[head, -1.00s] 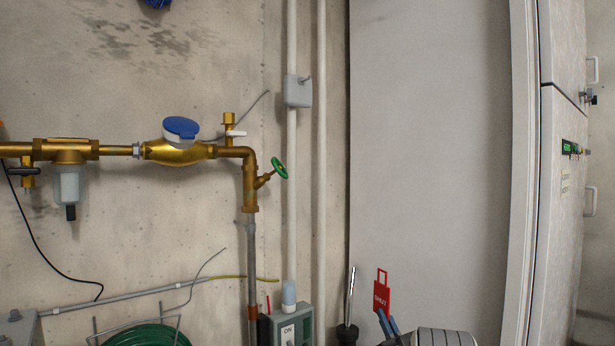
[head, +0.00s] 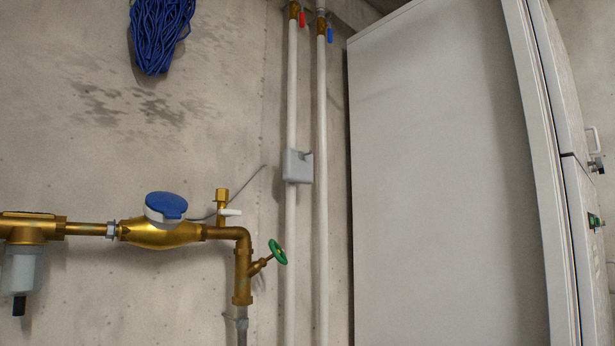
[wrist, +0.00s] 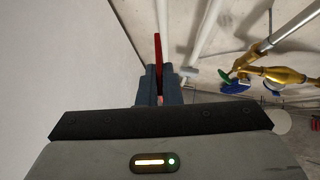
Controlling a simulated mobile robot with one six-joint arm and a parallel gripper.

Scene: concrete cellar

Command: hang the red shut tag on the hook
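The red tag (wrist: 157,48) shows edge-on in the wrist view, standing up from between my two blue-grey fingers. My gripper (wrist: 159,76) is shut on it. Neither the tag nor my gripper shows in the head view. A small hook (head: 308,154) sticks out at the upper right of a grey box (head: 297,168) on the left white pipe. In the wrist view a grey block (wrist: 187,71), probably this box, lies just right of the tag; the hook cannot be made out there. The gap between tag and hook cannot be judged.
A brass water line with a blue-capped meter (head: 165,206) and green handwheel (head: 278,252) runs left of the pipes. A large pale cabinet (head: 440,180) stands close on the right. Blue rope (head: 160,32) hangs high at left. The wall around the box is mostly bare.

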